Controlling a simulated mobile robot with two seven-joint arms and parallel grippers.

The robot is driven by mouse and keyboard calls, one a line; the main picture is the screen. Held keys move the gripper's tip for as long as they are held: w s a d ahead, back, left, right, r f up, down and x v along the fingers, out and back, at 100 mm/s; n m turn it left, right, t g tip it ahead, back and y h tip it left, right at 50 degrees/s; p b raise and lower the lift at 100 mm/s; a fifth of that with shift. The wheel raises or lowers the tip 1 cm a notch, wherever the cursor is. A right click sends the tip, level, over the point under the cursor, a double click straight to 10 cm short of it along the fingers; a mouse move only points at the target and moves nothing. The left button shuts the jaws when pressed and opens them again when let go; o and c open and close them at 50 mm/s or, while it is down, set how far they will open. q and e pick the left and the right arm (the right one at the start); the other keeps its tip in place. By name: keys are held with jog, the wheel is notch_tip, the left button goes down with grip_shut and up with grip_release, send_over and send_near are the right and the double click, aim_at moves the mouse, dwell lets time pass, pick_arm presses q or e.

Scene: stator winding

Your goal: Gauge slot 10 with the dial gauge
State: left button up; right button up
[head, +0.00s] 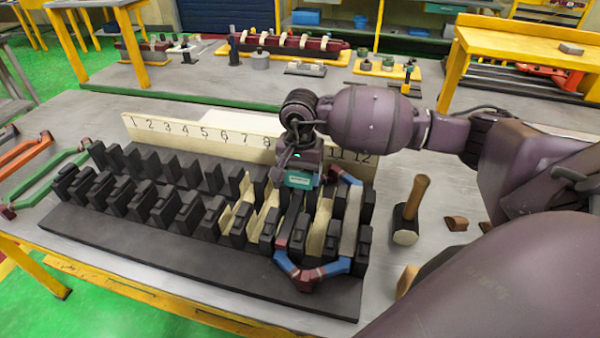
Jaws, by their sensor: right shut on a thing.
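The dark stator block (110,240) lies on the table with two rows of black teeth. A pale board (190,135) behind it carries the slot numbers; 9 and 10 are hidden by my arm. My right gripper (296,212) points down over the slots left of the 11 mark, around slot 10. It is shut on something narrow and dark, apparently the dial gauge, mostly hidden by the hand. I cannot tell whether its tip is inside the slot. A coil with blue and red ends (325,272) sits around the right-hand slots. My left gripper is not in view.
Cream liners (265,195) stand in several right-hand slots. Green and red coils (45,180) lie at the left. A rear bench (230,85) holds more parts.

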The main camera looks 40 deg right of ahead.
jog(key=shift+f+b, duration=0.2)
jog(key=shift+b, duration=0.1)
dwell(0.7)
jog(key=o, duration=1)
jog(key=shift+r, duration=0.1)
notch_tip(320, 180, up, 11)
jog(key=shift+f, duration=0.15)
dwell(1.1)
